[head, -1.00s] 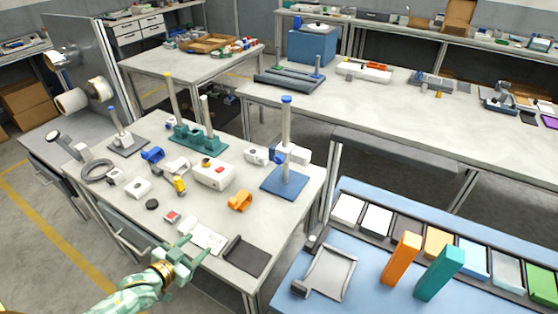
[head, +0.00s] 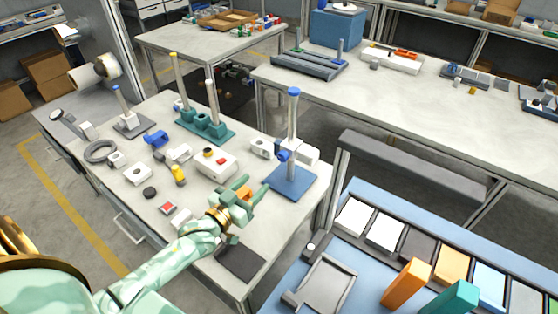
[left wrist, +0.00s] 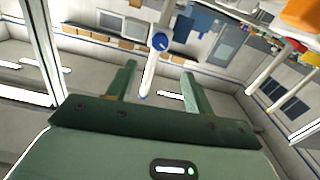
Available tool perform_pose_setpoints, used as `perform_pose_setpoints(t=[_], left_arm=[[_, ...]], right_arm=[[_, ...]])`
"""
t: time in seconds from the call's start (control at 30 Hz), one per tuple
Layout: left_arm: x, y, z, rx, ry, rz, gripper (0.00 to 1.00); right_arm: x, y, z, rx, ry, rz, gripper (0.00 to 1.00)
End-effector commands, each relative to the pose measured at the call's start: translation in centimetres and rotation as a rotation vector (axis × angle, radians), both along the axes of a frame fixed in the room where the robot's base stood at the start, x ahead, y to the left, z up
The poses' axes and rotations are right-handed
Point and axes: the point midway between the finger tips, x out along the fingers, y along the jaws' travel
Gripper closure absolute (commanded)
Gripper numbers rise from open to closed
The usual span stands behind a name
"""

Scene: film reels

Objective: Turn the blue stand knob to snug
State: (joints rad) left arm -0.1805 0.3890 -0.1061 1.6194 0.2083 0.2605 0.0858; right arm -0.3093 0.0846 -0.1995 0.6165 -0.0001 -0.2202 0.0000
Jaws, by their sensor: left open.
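The blue stand has a blue base plate (head: 292,181), a pale upright post (head: 292,122) with a blue cap, and a white clamp block. Its blue knob (head: 283,156) sticks out on the left side of the post. My left gripper (head: 253,184) is open and empty, left of the base plate and apart from the knob, over an orange part it partly hides. In the left wrist view, a round blue piece (left wrist: 160,41) on a pale post shows beyond the open fingers; whether it is the knob or cap I cannot tell. My right gripper is out of view.
A white box with a red button (head: 216,162) and a pale ring-shaped part (head: 261,147) lie left of the stand. A green stand (head: 207,125) with posts is behind. A dark mat (head: 240,262) lies at the table's front.

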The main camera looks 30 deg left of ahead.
Motion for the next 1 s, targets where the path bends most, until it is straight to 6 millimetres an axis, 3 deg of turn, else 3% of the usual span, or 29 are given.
perform_pose_setpoints(t=[0.2,0.43,0.6,0.9,1.0], left_arm=[[5.8,-0.8,-0.2,0.0,-0.001,0.0,0.48],[10.2,-1.4,-0.2,0.0,0.0,0.0,0.48],[11.5,-1.6,-0.1,0.001,0.002,0.0,0.48],[11.8,-1.6,0.0,0.001,0.002,0.0,0.48],[11.7,-1.7,0.0,0.001,0.002,0.0,0.76]], right_arm=[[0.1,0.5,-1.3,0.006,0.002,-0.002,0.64],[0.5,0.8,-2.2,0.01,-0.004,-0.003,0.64],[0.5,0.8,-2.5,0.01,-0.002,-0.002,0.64],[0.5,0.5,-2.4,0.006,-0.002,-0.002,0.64],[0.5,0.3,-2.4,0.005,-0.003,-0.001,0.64]])
